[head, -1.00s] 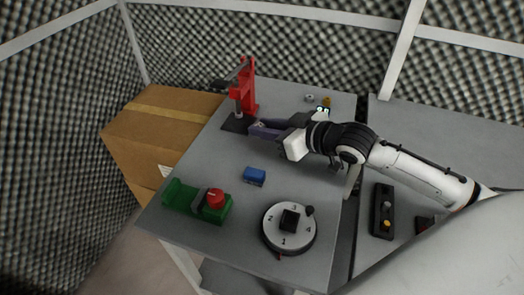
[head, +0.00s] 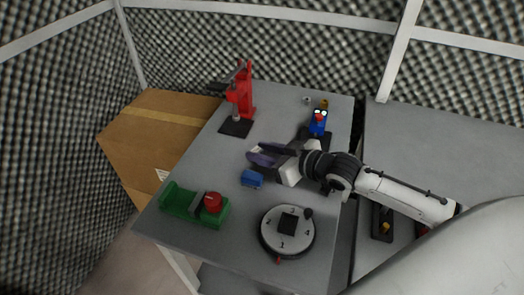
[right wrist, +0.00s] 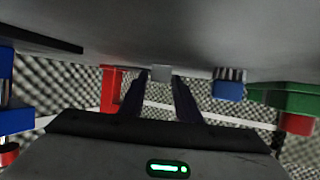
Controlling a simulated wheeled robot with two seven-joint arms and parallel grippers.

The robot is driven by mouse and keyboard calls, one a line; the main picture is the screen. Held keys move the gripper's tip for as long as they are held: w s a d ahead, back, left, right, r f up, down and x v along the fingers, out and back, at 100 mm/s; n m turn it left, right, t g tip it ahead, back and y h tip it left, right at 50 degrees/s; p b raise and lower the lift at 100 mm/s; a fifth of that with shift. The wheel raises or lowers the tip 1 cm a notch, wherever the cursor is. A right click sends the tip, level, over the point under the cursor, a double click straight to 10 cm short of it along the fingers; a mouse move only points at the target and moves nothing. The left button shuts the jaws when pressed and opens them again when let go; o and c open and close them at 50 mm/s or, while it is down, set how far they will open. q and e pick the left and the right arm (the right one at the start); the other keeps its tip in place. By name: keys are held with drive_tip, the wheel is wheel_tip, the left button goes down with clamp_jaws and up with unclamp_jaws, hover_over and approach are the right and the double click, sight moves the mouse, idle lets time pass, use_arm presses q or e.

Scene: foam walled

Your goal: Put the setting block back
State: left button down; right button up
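A small light grey block, which I take for the setting block (right wrist: 160,72), shows between the fingertips of my right gripper in the right wrist view. My right gripper (head: 253,156) appears shut on it, above the middle of the table. In the head view the fingers hide the block. The gripper is just behind the blue block (head: 252,179), which also shows in the right wrist view (right wrist: 228,90). The red press (head: 243,95) stands at the back left, its dark base plate (head: 236,128) bare. My left gripper is out of view.
A green fixture with a red knob (head: 212,202) lies front left. A numbered round dial (head: 287,231) sits at the front. A blue device (head: 318,125) with a red part stands on a dark base at the back right. A cardboard box (head: 150,135) stands left of the table.

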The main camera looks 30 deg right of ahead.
drive_tip(key=shift+o, duration=0.9)
drive_tip(key=shift+r, duration=0.1)
drive_tip(key=shift+r, duration=0.15)
drive_tip(key=p+v, duration=0.1)
drive_tip(key=v, duration=1.1)
